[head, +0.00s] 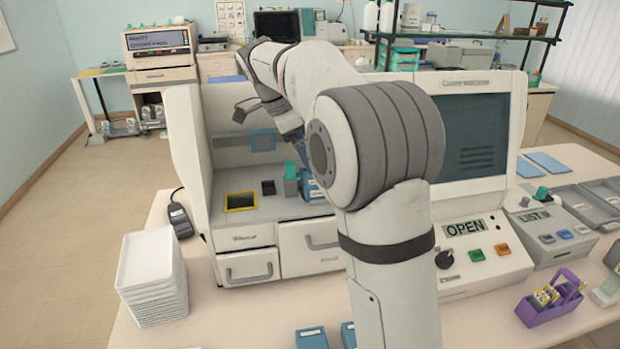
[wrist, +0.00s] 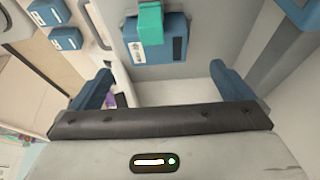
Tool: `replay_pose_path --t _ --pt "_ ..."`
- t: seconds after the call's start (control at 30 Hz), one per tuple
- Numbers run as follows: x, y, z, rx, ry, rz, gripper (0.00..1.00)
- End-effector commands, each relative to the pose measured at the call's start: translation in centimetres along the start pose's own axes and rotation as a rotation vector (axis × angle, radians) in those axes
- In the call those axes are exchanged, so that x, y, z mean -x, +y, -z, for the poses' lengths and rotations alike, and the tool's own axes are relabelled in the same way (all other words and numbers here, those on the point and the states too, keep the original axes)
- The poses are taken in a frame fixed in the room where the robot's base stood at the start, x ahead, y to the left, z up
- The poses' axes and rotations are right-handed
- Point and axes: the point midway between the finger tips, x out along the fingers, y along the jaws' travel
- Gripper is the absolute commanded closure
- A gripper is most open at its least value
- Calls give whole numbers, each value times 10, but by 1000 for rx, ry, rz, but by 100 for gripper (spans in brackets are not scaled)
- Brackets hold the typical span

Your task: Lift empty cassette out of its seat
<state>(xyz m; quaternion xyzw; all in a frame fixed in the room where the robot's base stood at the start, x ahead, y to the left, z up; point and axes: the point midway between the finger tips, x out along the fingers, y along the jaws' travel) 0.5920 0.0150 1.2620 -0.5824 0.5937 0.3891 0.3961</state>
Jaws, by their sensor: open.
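A blue cassette (wrist: 172,50) with a teal block (wrist: 150,22) over it sits in the machine bay, at the top middle of the wrist view. In the head view the cassette (head: 313,190) and the teal block (head: 291,172) show partly, left of my arm. I cannot tell whether the cassette is empty. My gripper (wrist: 163,86) is open, its two blue fingers wide apart with nothing between them. The cassette lies beyond the fingertips in the wrist view, and I see no contact. In the head view my arm hides much of the bay.
The bay stands in a white machine (head: 485,190) with an OPEN display. A yellow-rimmed dark well (head: 241,201) lies left of the cassette. Blue cassettes (head: 311,338) lie at the table front. White trays (head: 152,270) stand left; a purple rack (head: 550,300) stands right.

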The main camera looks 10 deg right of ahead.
Motion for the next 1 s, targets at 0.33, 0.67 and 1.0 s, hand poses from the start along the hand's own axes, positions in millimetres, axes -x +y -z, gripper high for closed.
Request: replay_pose_path --t 0.33,0.67,1.0 --pt "-41 4 -6 11 0 0 0" --pt "-65 3 -9 13 -1 5 0" --pt "-64 3 -9 14 -1 5 19"
